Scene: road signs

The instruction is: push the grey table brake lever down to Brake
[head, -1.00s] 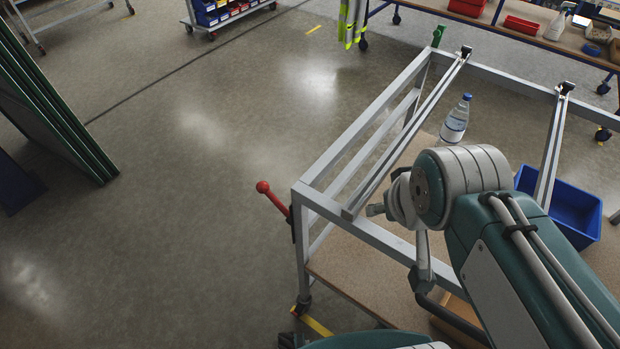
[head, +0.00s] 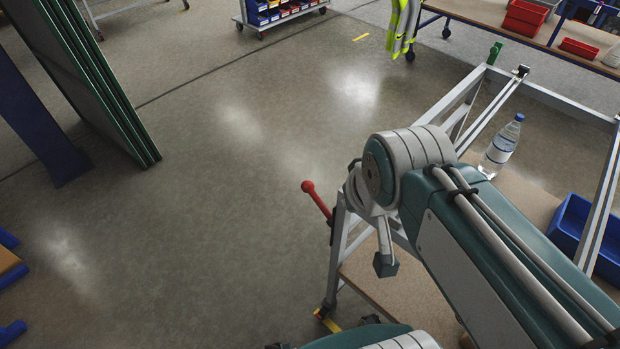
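The brake lever (head: 317,199) is a red handle with a round red knob, mounted on the near left leg of the grey metal table frame (head: 338,255). It slants upward and to the left, its knob sticking out past the frame. Its mount is dark. My arm reaches in from the lower right, its big round joint just right of the lever. A short grey end part of my arm (head: 385,262) hangs below that joint, right of the lever and apart from it. I cannot make out gripper fingers, or whether they are open or shut.
A bottle (head: 500,146) and a blue bin (head: 570,228) are at the table's right. Green-edged panels (head: 90,85) stand at the left. A shelf trolley (head: 280,12) and a workbench (head: 500,18) are behind. The floor left of the lever is clear.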

